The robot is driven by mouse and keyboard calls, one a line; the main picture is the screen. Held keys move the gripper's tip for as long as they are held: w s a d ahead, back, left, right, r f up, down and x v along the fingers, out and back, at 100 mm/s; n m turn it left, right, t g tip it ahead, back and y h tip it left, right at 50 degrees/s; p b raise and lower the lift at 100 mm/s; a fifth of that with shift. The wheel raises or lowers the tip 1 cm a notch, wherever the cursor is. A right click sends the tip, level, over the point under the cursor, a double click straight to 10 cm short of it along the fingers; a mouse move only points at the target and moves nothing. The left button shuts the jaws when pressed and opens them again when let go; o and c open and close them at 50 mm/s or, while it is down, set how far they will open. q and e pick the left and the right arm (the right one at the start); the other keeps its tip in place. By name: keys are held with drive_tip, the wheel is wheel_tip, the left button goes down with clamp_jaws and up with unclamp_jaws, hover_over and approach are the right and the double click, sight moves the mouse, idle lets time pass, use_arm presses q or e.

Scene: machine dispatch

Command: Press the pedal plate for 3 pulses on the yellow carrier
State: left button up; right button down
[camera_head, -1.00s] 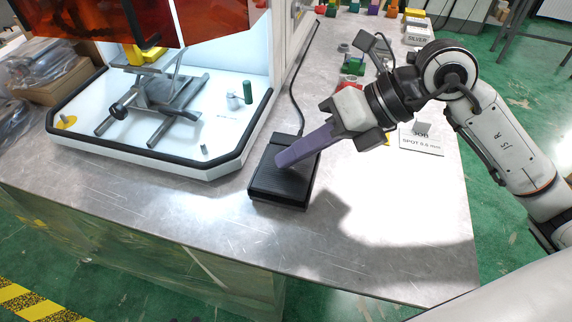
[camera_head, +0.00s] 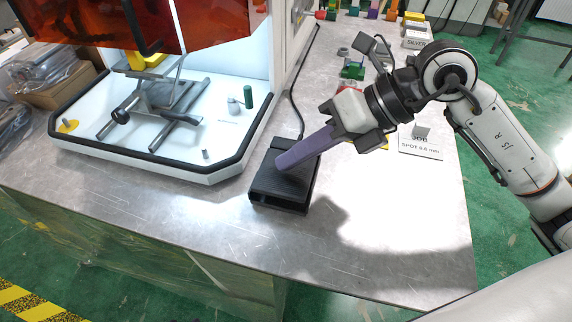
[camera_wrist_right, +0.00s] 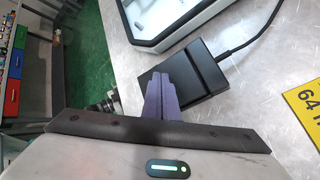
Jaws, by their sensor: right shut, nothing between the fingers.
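The black pedal (camera_head: 265,190) stands on the metal table right of the white machine, its ridged plate raised with a dark gap at the front edge. My right gripper (camera_head: 281,164) is shut and empty, its purple fingers pointing down at the plate. Whether the tips touch it I cannot tell. A yellow part (camera_head: 150,58), perhaps the carrier, sits inside the machine, partly hidden by the orange shield. My left gripper is not in view.
The machine's white bed (camera_head: 215,140) holds a metal fixture, a green cylinder (camera_head: 248,95) and a grey one. A cable runs back from the pedal. A job card (camera_head: 420,145) lies to the right, with coloured blocks behind. The front of the table is clear.

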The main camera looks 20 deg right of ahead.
sight(295, 169)
drive_tip(key=shift+r, duration=0.35)
drive_tip(key=r+p, duration=0.2)
drive_tip(key=r, duration=0.1)
drive_tip(key=r+p, duration=0.2)
drive_tip(key=shift+w+d+r, duration=0.15)
drive_tip(key=shift+w, duration=0.15)
idle(2.4)
